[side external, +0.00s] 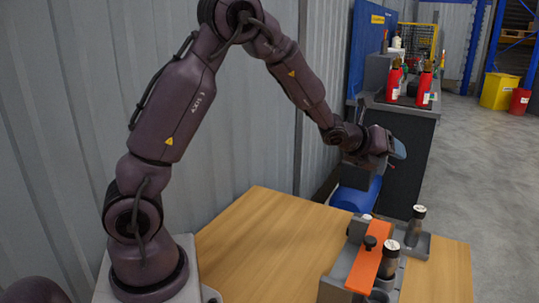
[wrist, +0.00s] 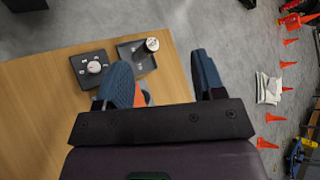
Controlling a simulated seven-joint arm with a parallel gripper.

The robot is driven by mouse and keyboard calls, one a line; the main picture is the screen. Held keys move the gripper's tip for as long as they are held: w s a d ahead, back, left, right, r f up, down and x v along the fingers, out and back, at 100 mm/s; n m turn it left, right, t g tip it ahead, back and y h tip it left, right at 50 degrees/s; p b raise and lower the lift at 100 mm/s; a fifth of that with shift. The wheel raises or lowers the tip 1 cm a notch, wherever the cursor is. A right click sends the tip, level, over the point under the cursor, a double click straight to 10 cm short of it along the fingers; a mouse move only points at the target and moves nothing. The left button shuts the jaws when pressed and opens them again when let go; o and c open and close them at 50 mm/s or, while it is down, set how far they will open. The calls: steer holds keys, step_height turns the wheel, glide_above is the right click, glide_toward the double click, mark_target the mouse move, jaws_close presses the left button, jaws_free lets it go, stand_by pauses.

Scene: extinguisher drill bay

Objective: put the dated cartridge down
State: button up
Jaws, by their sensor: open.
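A dark cartridge with a pale top (side external: 416,226) stands upright in a small grey tray (side external: 419,252) at the table's far right; the same kind of cartridge shows in a tray in the wrist view (wrist: 152,46). A second dark, pale-topped cartridge (side external: 389,262) stands at a grey fixture with an orange bar (side external: 363,270). I cannot tell which is dated. My gripper (side external: 399,148) is raised above and behind both, apart from them. In the wrist view its blue fingers (wrist: 162,62) are spread with nothing held; the left one hides part of something orange.
A blue cylinder (side external: 355,196) is below my gripper, beyond the table (side external: 265,235). A grey plate with a pale knob (wrist: 86,72) sits near the tray. Red extinguishers (side external: 394,82) stand on a back bench. Orange cones (wrist: 276,118) are on the floor. The table's left part is clear.

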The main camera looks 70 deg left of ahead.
steer(key=s+d+r+n+g, duration=0.2)
steer(key=s+d+r+n, duration=0.1)
steer(key=s+r+n, duration=0.3)
steer(key=s+d+r+n+g, duration=0.15)
steer(key=s+r+n, duration=0.25)
steer(key=s+n, duration=0.45)
steer(key=s+d+n+g, duration=0.1)
steer(key=s+d+n, duration=0.2)
steer(key=s+n, duration=0.3)
steer(key=s+d+n+g+h, duration=0.1)
steer(key=s+d+n, duration=0.3)
steer(key=s, duration=0.7)
steer(key=shift+f+n+g, duration=0.4)
steer(key=shift+n+g, duration=0.25)
steer(key=shift+n, duration=0.2)
